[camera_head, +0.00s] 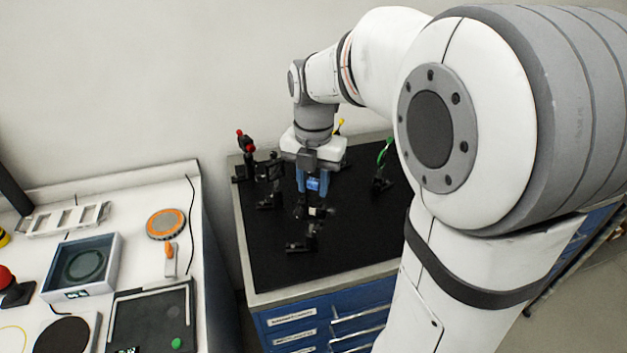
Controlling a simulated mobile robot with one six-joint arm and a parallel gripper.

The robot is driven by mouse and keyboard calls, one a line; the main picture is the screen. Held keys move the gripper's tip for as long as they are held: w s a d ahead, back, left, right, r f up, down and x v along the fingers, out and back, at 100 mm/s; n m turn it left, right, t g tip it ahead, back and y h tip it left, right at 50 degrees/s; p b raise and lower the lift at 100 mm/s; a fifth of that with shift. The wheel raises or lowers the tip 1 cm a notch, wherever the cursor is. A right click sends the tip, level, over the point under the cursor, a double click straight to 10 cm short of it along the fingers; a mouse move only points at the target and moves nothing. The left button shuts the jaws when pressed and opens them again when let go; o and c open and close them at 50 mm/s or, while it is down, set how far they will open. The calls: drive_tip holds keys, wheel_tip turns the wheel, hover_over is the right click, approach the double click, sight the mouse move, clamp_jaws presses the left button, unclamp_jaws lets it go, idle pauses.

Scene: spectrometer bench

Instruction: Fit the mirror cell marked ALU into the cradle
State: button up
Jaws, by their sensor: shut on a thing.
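My gripper (313,186) points down over the black bench top. Its blue fingers are shut on a small bright-blue and dark piece (314,184), which looks like a mirror cell. Any ALU marking on it is too small to read. Just below it stands a black post mount (311,228) with a pale part near its top. This may be the cradle, but I cannot tell for certain. I cannot tell whether the held piece touches this mount.
Black optical mounts stand close behind and left, one with red knobs (241,147). A mount with a green part (383,165) stands to the right. The black bench top (350,245) is clear in front. A white counter (190,250) with instruments stands left.

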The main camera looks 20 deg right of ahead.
drive_tip(key=shift+f, duration=0.2)
drive_tip(key=shift+f+b, duration=0.85)
drive_tip(key=shift+f, duration=0.05)
drive_tip(key=shift+r, duration=0.15)
drive_tip(key=shift+r+p, duration=0.9)
drive_tip(key=shift+r, duration=0.1)
drive_tip(key=shift+a, duration=0.1)
drive_tip(key=shift+f, duration=0.25)
drive_tip(key=shift+f+b, duration=0.85)
drive_tip(key=shift+f, duration=0.05)
drive_tip(key=shift+r, duration=0.15)
drive_tip(key=shift+r+p, duration=0.85)
drive_tip(key=shift+r, duration=0.15)
